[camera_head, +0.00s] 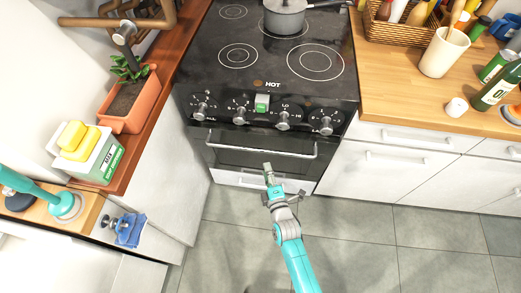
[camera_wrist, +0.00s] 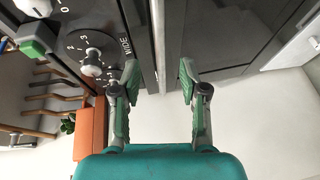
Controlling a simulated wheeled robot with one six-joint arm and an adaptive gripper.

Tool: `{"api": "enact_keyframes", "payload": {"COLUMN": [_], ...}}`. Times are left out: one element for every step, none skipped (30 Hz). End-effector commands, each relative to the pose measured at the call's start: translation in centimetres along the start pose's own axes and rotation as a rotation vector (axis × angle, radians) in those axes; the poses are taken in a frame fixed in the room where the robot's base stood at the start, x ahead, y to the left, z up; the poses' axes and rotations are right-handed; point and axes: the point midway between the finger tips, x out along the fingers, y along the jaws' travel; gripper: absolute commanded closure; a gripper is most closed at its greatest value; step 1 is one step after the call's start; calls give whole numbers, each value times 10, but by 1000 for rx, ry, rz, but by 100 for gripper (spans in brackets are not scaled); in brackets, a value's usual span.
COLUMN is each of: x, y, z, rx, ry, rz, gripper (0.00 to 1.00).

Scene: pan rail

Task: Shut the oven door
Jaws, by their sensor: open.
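The oven (camera_head: 265,110) is black, with a row of knobs above its door. The oven door (camera_head: 255,160) is a dark panel with a long pale handle (camera_head: 262,152) across it. The door looks near upright; I cannot tell exactly how far ajar it is. My gripper (camera_head: 268,172) is just in front of the door, below the middle of the handle. In the wrist view my gripper (camera_wrist: 159,76) is open, with a pale bar, apparently the handle (camera_wrist: 157,40), running between its fingertips. No clear contact shows.
A grey pot (camera_head: 285,18) stands on the hob. A wooden counter (camera_head: 390,95) with drawers is at right. A potted plant (camera_head: 128,98) and a sponge box (camera_head: 88,150) are on the left. The tiled floor (camera_head: 360,235) in front is clear.

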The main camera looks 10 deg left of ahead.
Motion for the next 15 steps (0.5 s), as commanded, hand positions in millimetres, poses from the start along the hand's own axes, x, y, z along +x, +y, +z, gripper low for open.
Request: {"api": "enact_keyframes", "payload": {"x": [6,9,14,19,24,30,36,40,47,52,57,64,68,73,78], "y": [1,1,1,2,2,2,2,2,2,2,1,2,1,2,1], "z": [0,0,0,0,0,0,0,0,0,0,0,0,0,0,0], "rx": [0,-1,-2,-3,-4,-5,-4,-4,-4,-5,-6,-6,-5,-5,-6], "ry": [0,0,0,0,0,0,0,0,0,1,0,0,0,0,0], "rz": [2,2,1,1,1,1,1,1,0,0,-1,0,-1,0,-1], "gripper": [57,57,57,57,57,57,57,57,57,57,57,57,57,57,57]}}
